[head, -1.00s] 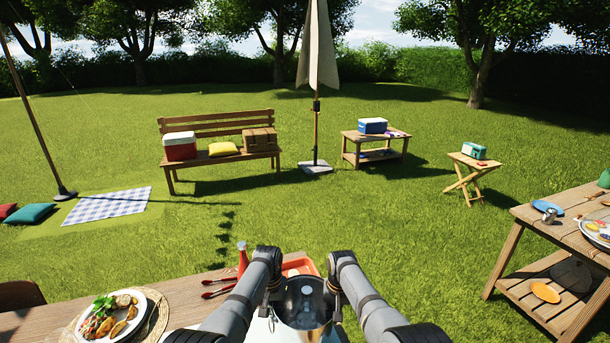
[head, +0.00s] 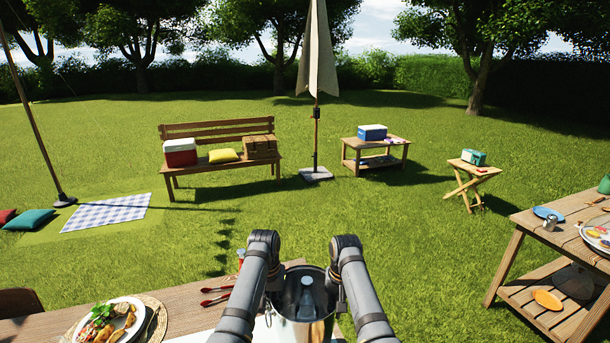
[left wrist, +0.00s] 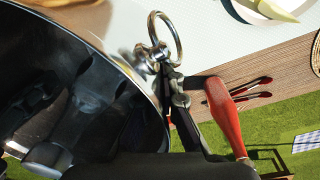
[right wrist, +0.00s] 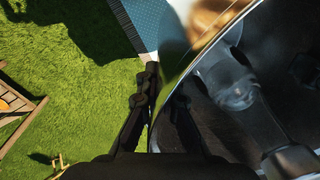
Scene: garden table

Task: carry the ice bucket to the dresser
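The ice bucket (head: 303,318) is a shiny dark metal pail at the bottom centre of the head view, upright between my two arms. Its dark inside with a clear, shiny object shows in the left wrist view (left wrist: 70,100). My left gripper (left wrist: 174,80) is closed at the bucket's rim, by a metal ring handle (left wrist: 178,32). My right gripper (right wrist: 155,82) is closed at the opposite rim. The bucket appears raised over the near table. No piece is clearly a dresser; a slatted two-tier wooden stand (head: 505,250) is at the right.
Open grass (head: 410,240) lies ahead.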

